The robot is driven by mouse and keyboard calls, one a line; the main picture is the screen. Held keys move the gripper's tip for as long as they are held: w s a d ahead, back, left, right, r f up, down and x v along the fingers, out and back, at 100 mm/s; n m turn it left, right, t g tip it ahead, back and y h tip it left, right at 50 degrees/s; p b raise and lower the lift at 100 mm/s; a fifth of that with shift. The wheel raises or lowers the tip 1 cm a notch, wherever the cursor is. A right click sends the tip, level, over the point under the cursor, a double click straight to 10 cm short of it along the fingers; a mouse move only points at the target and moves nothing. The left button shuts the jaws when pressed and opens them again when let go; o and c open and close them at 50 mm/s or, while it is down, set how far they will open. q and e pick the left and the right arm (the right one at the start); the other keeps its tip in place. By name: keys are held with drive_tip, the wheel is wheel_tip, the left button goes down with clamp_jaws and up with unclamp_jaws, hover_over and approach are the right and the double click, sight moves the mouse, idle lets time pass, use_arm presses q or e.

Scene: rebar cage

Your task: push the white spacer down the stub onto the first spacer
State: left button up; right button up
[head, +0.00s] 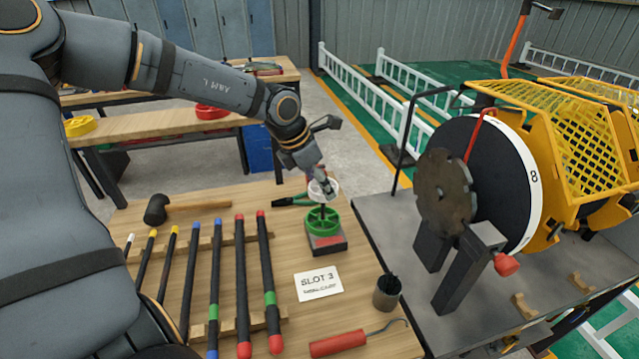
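The white spacer (330,187) is a small ring near the top of the dark upright stub (322,209). The first spacer (313,223) is a green spoked wheel low on the stub, over a block with a red front (327,241). A gap separates the two spacers. My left gripper (322,180) reaches in from the upper left and points down at the white spacer. Its fingertips are small and overlap the spacer, so I cannot tell whether they grip it. My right gripper is not in view.
Several dark bars with coloured ends (214,285) lie on the table's left. A mallet (155,209), a "SLOT 3" card (319,283), a dark cup (387,292) and a red-handled hook (338,343) surround the stub. A machine with a notched disc (444,192) stands right.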

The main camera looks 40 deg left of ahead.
sight(311, 195)
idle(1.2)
use_arm(q)
drive_tip(key=shift+b, duration=0.45)
drive_tip(key=shift+f+b, duration=4.1)
drive_tip(key=shift+f, duration=0.1)
drive_tip(key=o, duration=1)
drive_tip(key=shift+r, duration=0.1)
drive_tip(key=shift+s+r, duration=0.1)
drive_tip(key=shift+r, duration=0.3)
drive_tip(key=v, duration=0.6)
drive_tip(key=shift+s+a+r, duration=0.1)
drive_tip(key=shift+s+r, duration=0.05)
drive_tip(key=shift+r, duration=0.1)
